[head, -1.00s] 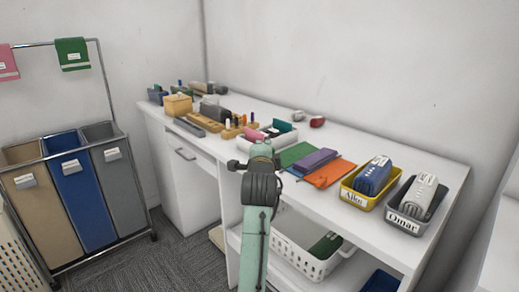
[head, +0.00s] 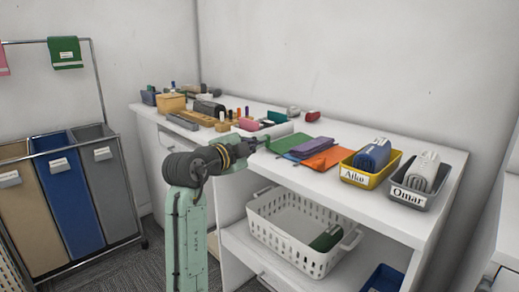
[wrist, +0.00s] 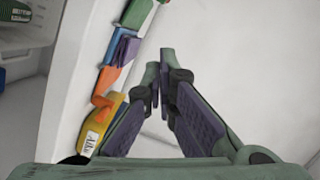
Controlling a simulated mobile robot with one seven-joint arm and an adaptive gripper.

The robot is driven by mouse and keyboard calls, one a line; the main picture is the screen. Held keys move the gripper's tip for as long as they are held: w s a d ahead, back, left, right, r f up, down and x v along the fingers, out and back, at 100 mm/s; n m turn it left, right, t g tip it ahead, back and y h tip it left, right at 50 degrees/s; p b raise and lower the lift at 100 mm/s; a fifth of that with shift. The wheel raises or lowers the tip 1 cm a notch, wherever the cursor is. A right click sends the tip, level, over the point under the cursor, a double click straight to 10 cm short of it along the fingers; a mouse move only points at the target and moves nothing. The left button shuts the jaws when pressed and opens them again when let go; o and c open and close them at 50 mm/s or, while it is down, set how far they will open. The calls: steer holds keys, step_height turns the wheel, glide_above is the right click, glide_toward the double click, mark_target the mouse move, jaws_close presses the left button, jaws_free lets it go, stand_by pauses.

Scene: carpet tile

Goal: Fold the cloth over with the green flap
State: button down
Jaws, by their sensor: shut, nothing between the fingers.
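The cloth lies on the white table, with a green flap (head: 284,143) at its left, a purple part (head: 311,148) in the middle and an orange part (head: 327,158) at its right. The purple part looks raised or folded over the middle. In the wrist view the green (wrist: 137,14), purple (wrist: 124,47) and orange (wrist: 106,76) parts show at upper left, apart from the fingers. My gripper (head: 265,143) is at the left of the green flap in the head view. In the wrist view my gripper (wrist: 159,62) is shut and empty.
A yellow bin (head: 378,180) labelled with a name and a grey bin (head: 410,196) marked Omar hold rolled cloths at the right. A white basket (head: 290,240) sits on the lower shelf.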

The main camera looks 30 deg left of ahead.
steer(key=w, duration=0.3)
steer(key=w+p, duration=0.1)
steer(key=w, duration=0.1)
steer(key=w+d+p, duration=0.1)
steer(key=w, duration=0.2)
steer(key=shift+w+d+f, duration=0.1)
steer(key=shift+w+f, duration=0.2)
steer(key=a, duration=0.1)
steer(key=w+f+p, duration=0.1)
steer(key=a, duration=0.1)
steer(key=shift+w+a+f, duration=0.2)
steer(key=shift+a+f, duration=0.05)
steer(key=shift+a, duration=0.1)
steer(key=shift+w+a+f, duration=0.1)
steer(key=shift+a+f, duration=0.2)
steer(key=shift+a, duration=0.05)
steer(key=shift+w+a+f+n, duration=0.2)
steer(key=shift+a+f+n, duration=0.3)
steer(key=shift+w+a+n+b, duration=0.1)
steer(key=shift+a+n+b, duration=0.05)
steer(key=shift+n+b, duration=0.15)
steer(key=shift+f, duration=0.1)
